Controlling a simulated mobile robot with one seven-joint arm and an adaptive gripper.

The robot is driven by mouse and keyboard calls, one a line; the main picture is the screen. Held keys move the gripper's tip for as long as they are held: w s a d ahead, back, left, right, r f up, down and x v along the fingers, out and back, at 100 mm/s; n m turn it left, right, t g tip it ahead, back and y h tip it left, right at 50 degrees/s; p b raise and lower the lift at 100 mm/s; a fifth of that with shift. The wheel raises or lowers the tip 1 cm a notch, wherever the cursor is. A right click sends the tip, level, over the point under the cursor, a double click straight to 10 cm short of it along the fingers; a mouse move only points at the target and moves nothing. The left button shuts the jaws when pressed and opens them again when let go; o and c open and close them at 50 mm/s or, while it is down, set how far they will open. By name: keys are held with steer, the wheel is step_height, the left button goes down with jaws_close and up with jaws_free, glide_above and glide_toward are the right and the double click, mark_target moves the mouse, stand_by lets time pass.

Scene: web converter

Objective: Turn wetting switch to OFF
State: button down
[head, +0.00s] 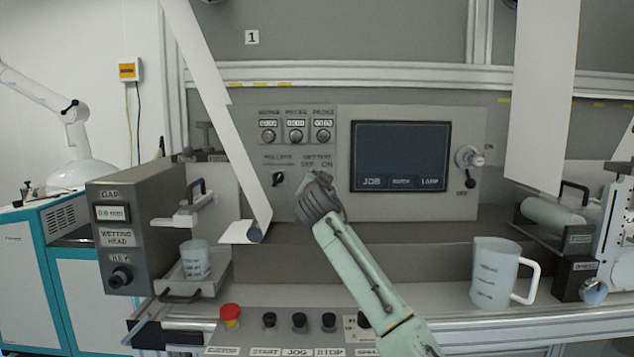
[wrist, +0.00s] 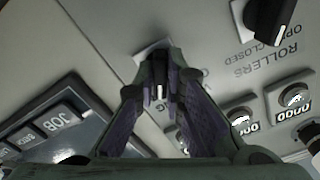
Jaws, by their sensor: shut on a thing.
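The wetting switch is a small black knob with a white mark on a light plate, seen between my fingers in the wrist view (wrist: 160,74). My gripper (wrist: 160,90) is shut on this knob, one finger on each side. In the head view my gripper (head: 316,180) is against the grey control panel (head: 400,118), just below the WETTING label with OFF and ON. There it hides the switch. In the wrist view the fingers cover most of the label, so I cannot tell which position the knob points to.
The black rollers switch (head: 278,178) sits left of my gripper, below three small dials (head: 296,135). A dark touch screen (head: 399,156) is to the right. A white web sheet (head: 232,130) hangs at the left. A mug (head: 496,275) stands on the lower right ledge.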

steer(key=shift+a+f+n, duration=0.1)
steer(key=shift+n, duration=0.2)
steer(key=n+p, duration=0.4)
steer(key=n, duration=0.7)
steer(key=shift+p, duration=0.3)
steer(key=shift+n, duration=0.3)
stand_by(0.3)
steer(key=c, duration=1.7)
jaws_free()
steer(key=shift+s, duration=0.15)
